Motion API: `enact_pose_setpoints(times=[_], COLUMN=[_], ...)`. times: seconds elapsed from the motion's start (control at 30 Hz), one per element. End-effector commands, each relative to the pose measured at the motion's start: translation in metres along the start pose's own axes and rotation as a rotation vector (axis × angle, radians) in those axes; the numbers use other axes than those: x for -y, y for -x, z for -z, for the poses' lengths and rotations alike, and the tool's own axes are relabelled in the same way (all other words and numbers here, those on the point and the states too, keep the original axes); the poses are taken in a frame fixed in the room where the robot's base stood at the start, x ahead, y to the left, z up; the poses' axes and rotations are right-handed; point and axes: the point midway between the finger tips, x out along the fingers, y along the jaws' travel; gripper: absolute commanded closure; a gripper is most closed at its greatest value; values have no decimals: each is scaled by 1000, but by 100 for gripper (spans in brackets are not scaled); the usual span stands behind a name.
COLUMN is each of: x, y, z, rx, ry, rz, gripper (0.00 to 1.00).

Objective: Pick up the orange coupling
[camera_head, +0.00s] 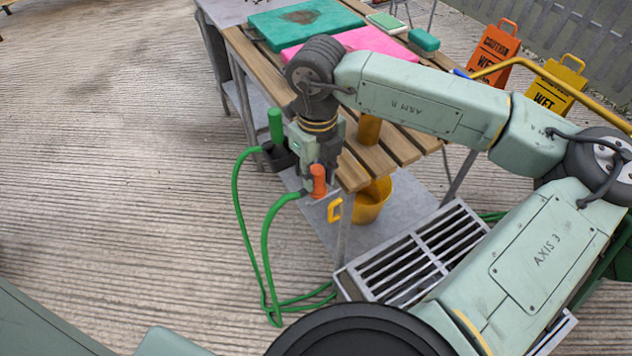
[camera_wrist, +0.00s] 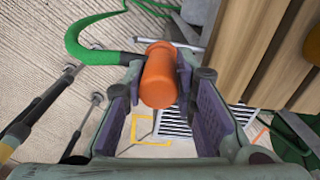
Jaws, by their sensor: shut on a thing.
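The orange coupling (camera_head: 318,181) is on the end of a green hose (camera_head: 236,200), beside the slatted bench's near corner in the head view. In the wrist view the orange coupling (camera_wrist: 159,76) lies between the two fingers, with the green hose (camera_wrist: 85,45) running off to the left. My gripper (camera_wrist: 161,82) is shut on it. In the head view my gripper (camera_head: 316,172) points down, and its fingers are partly hidden by the coupling and wrist.
A slatted metal grate (camera_head: 412,262) is below. The green hose loops down to the floor. Paved ground (camera_head: 110,180) on the left is clear.

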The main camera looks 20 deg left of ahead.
Motion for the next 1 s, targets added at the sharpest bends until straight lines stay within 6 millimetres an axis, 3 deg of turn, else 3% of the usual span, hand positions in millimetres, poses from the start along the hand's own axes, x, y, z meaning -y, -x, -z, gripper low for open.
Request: enact_pose_setpoints(times=[0.23,0.57,0.83,1.0], x=[0,0,1,-39], y=[-1,2,33,35], z=[0,0,0,-2], rx=[-1,-1,2,-1], ry=[0,0,0,8], rz=[-1,-1,3,3], gripper=[100,100,100,100])
